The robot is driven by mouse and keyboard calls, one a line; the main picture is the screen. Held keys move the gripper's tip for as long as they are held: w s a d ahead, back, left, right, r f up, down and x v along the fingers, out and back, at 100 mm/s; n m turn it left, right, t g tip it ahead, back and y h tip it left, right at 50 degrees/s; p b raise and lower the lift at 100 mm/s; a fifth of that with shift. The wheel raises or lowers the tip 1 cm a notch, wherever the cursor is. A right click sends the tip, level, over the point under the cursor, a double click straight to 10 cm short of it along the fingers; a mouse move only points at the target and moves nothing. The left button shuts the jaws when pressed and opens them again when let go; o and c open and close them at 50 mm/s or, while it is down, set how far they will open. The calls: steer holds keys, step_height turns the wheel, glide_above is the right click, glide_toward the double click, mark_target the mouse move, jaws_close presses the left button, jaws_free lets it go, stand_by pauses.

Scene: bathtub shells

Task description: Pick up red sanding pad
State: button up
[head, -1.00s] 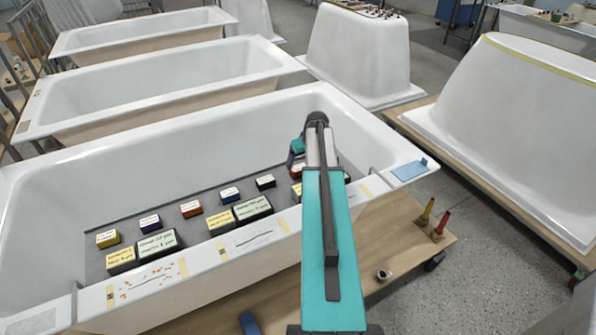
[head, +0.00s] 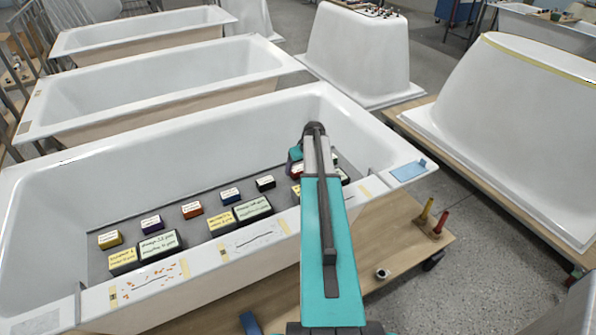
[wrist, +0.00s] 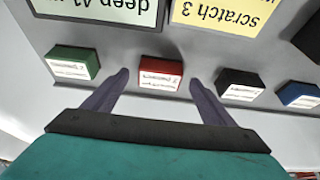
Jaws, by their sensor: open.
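The red sanding pad (wrist: 160,73) is a small red block with a white label, lying on the grey mat. In the wrist view it sits between and just beyond the two fingertips of my gripper (wrist: 160,80), which are open and apart from it on both sides. In the head view my gripper (head: 297,156) is down inside the near tub, and a bit of the red pad (head: 297,170) shows beside my arm. My arm hides part of that area.
A green pad (wrist: 75,62) lies left of the red one and a black pad (wrist: 240,82) right of it, with a blue pad (wrist: 298,95) further right. Larger labelled blocks (wrist: 226,14) sit beyond. The near tub's rim (head: 250,240) surrounds the mat.

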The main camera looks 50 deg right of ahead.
steer(key=shift+p+x, duration=0.3)
steer(key=shift+x, duration=0.95)
steer(key=c, duration=1.2)
